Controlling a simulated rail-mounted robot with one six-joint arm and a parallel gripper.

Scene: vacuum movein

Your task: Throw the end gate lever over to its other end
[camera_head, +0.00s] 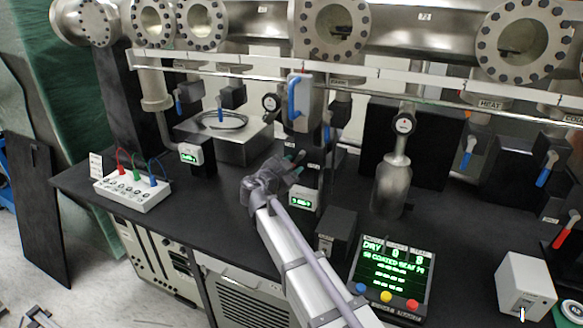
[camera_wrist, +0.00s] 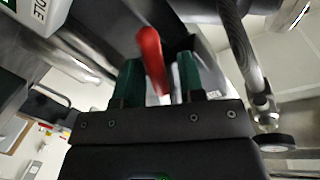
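In the wrist view a red lever handle (camera_wrist: 152,58) stands between the two green fingertips of my gripper (camera_wrist: 158,82). The fingers are apart, with a gap showing on both sides of the handle. The handle's lower end tapers down between the fingers; what it is mounted on is unclear. In the head view my gripper (camera_head: 295,163) is low over the middle of the black bench, behind a small display box (camera_head: 304,199). The red handle by the gripper is not visible there. I cannot read a label marking the end gate lever.
Levers with blue handles (camera_head: 292,98) hang along the pipework, one large and close above my gripper. Another red lever (camera_head: 565,230) is at the far right. A bottle-shaped vessel (camera_head: 393,186) and a display panel (camera_head: 391,275) stand right of my arm. Bare bench (camera_head: 218,205) lies left.

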